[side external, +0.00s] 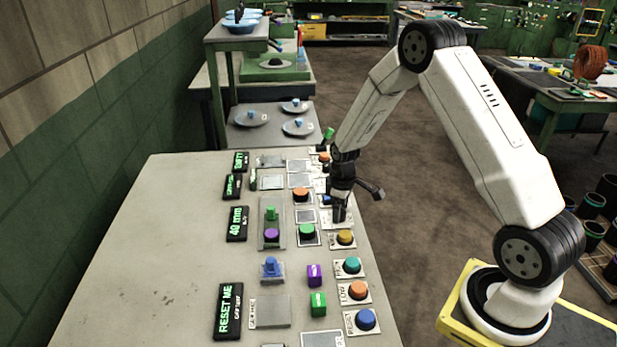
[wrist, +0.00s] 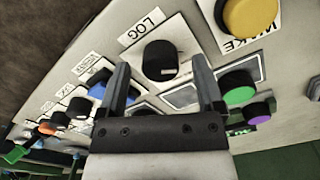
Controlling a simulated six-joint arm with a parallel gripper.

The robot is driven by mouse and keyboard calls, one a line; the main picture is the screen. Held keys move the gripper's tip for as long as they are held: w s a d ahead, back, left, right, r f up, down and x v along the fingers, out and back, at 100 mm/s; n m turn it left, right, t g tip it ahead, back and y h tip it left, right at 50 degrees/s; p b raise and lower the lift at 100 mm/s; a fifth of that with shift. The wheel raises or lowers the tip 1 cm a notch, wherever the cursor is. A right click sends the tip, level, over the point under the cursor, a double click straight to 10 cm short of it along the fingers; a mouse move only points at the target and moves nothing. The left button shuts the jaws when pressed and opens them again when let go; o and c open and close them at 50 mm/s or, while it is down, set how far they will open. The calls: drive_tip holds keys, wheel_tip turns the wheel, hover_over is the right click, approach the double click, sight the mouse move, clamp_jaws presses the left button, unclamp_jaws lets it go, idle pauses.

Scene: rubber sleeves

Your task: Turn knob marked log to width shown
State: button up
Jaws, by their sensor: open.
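The knob marked LOG (wrist: 160,60) is a black round knob on a white plate, with its LOG label (wrist: 141,28) beside it in the wrist view. My gripper (wrist: 160,66) is open, with one finger on either side of the knob in that view. I cannot tell whether the fingers touch it. In the side view my gripper (side external: 339,208) points down over the bench's right-hand row of controls and hides the knob. A black display (side external: 238,223) on the bench reads "40 mm" in green.
A yellow button (side external: 345,237) stands close by the gripper; it also shows in the wrist view (wrist: 250,15). Green, purple, orange and blue controls crowd the bench (side external: 150,250). The bench's left part is clear.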

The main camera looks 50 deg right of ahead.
drive_tip(key=shift+r, duration=3.75)
drive_tip(key=s+a+r+m+t, duration=0.1)
drive_tip(key=s+a+r, duration=0.1)
drive_tip(key=s+a, duration=0.4)
drive_tip(key=s+a+r+m+t, duration=0.1)
drive_tip(key=s+a+r+m, duration=0.1)
drive_tip(key=s+a, duration=0.5)
drive_tip(key=a+r, duration=0.1)
drive_tip(key=a, duration=0.1)
drive_tip(key=shift+s+a+r+t, duration=0.3)
drive_tip(key=shift+a, duration=0.1)
